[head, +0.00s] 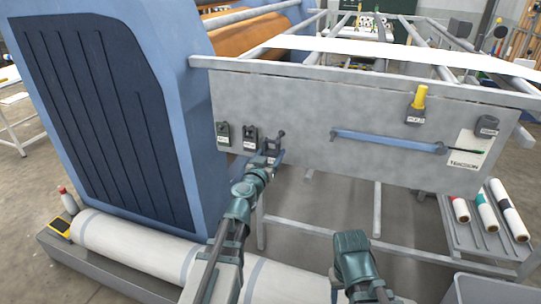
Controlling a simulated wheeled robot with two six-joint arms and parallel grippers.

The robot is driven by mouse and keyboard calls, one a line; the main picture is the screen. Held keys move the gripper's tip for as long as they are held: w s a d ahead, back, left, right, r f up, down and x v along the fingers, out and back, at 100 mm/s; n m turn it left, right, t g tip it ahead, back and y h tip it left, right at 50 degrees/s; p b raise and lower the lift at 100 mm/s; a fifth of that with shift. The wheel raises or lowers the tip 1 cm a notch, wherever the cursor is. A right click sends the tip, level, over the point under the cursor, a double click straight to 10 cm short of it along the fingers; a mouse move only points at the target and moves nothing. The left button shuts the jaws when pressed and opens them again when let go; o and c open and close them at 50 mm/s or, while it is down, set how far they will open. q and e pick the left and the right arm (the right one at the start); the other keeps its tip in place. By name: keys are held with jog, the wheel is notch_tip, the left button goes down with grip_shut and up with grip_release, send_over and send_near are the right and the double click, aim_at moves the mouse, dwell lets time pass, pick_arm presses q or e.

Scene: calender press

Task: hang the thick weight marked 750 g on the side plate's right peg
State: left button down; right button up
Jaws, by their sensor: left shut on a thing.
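The grey side plate (330,110) spans the middle of the head view. My left gripper (271,154) is at its lower left, shut on a dark weight (273,144) with a small pale label. Whether this weight still touches a peg or the plate I cannot tell. Two more dark labelled weights, one at far left (223,134) and one beside it (250,140), hang left of the gripper. Another dark piece (415,116) sits under a yellow part on the right, and one more (487,126) is at the far right. The markings are too small to read. My right gripper's fingers do not show.
A blue lever (390,141) runs across the plate toward a TENSION card (467,160). A blue machine housing (110,110) stands at left, with a white roll (130,245) below it. Small rolls (486,212) lie on a rack at right. The plate between gripper and lever is clear.

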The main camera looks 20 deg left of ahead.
pick_arm(q)
jog(key=w+f+b, duration=0.1)
jog(key=w, duration=0.7)
jog(key=shift+d+f+b, duration=0.15)
jog(key=shift+f+b, duration=0.05)
jog(key=shift+b, duration=0.1)
dwell(0.6)
jog(key=shift+w, duration=0.25)
dwell(0.4)
grip_release()
